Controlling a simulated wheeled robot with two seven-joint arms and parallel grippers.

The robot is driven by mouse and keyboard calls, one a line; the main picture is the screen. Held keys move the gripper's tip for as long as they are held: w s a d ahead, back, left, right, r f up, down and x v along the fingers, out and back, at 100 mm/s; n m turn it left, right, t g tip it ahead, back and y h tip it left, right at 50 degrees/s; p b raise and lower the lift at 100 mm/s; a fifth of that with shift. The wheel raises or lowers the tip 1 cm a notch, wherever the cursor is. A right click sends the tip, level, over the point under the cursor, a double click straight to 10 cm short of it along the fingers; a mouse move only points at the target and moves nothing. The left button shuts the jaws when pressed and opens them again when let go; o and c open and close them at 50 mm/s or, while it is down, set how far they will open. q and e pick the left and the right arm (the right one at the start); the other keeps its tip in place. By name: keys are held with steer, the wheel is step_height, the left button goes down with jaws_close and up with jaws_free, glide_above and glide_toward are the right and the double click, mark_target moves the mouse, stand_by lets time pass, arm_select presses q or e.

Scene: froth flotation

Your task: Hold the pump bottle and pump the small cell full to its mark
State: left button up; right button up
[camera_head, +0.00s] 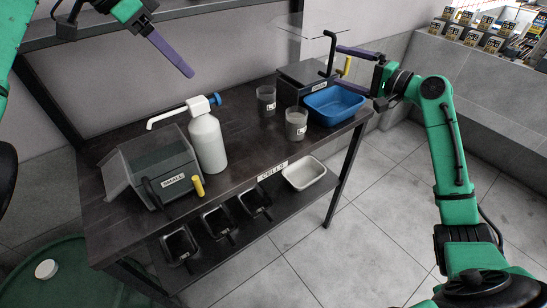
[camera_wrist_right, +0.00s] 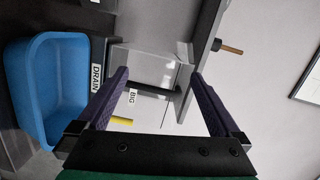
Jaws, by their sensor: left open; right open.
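The white pump bottle (camera_head: 208,143) stands upright on the dark bench, with a white spout pointing left and a blue knob. The small cell (camera_head: 165,170), a grey box labelled SMALL with clear sloping panels, stands left of it, below the spout. A yellow-tipped lever (camera_head: 198,186) is at its front. The fill level and mark cannot be made out. My left gripper (camera_head: 172,54) is open and empty above the bench's back left, one purple finger showing, apart from the bottle. My right gripper (camera_head: 346,70) is open beside the big cell (camera_head: 303,78); its jaws (camera_wrist_right: 160,76) look empty.
A blue tub (camera_head: 335,104) sits at the bench's right end, beside a DRAIN label (camera_wrist_right: 96,78). Two grey-filled beakers (camera_head: 266,101) (camera_head: 296,124) stand mid-bench. Black trays (camera_head: 216,222) and a white tub (camera_head: 304,173) are on the lower shelf. A shelf (camera_head: 165,14) runs behind.

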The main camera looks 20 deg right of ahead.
steer(key=s+a+r+m+g+y, duration=0.1)
steer(key=s+a+r+m+y, duration=0.15)
steer(key=a+r+y, duration=0.55)
arm_select(q)
steer(key=shift+s+a, duration=0.1)
arm_select(e)
steer(key=m+g, duration=0.6)
steer(key=m, duration=0.4)
glide_toward(224, 153)
steer(key=x, duration=1.2)
jaws_close()
